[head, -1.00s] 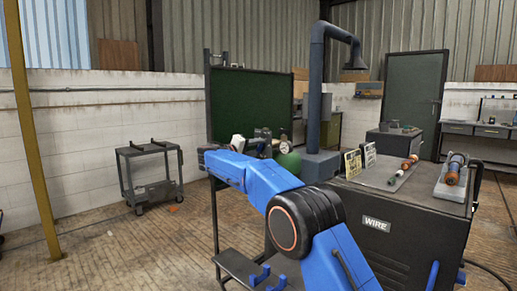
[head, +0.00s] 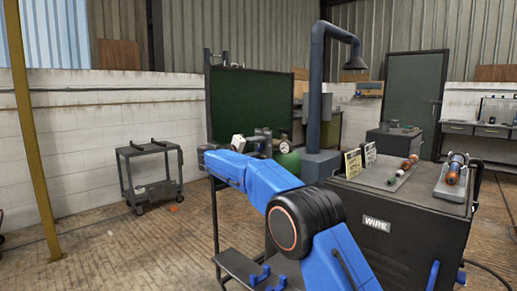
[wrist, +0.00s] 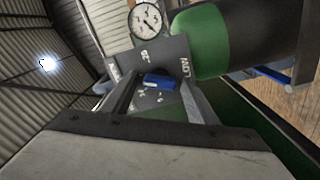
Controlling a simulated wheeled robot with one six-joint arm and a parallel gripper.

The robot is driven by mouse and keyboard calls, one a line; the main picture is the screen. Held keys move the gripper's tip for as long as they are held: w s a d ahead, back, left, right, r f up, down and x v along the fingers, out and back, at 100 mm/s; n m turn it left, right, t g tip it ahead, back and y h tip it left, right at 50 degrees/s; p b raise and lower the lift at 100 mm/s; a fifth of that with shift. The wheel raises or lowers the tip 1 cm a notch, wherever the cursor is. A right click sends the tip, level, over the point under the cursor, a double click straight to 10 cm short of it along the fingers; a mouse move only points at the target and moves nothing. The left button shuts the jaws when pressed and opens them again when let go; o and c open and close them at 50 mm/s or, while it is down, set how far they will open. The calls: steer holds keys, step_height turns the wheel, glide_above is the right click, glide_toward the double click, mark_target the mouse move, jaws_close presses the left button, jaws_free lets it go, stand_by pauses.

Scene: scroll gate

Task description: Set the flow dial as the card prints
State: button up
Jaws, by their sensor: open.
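In the wrist view, a blue knob-like part (wrist: 159,82) sits on a grey plate (wrist: 150,55) with pale markings; I take it for the flow dial. My gripper (wrist: 158,90) is open, its dark fingers on either side of the blue part. I cannot tell whether they touch it. A round white gauge (wrist: 150,19) is beside the plate; it also shows in the head view (head: 284,147). A green cylinder (wrist: 202,40) is beside them. Two printed cards, one yellowish (head: 353,163) and one pale (head: 370,154), stand on the dark cabinet; their print is too small to read.
The dark cabinet (head: 378,225) marked WIRE is at the right, with rod-like parts (head: 403,170) and a cradle (head: 453,185) on top. A green screen (head: 250,105) and a duct pipe (head: 316,90) stand behind. A cart (head: 150,175) is at left; floor between is mostly clear.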

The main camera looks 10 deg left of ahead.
steer(key=v, duration=1.7)
steer(key=shift+a, duration=0.2)
steer(key=shift+s, duration=0.15)
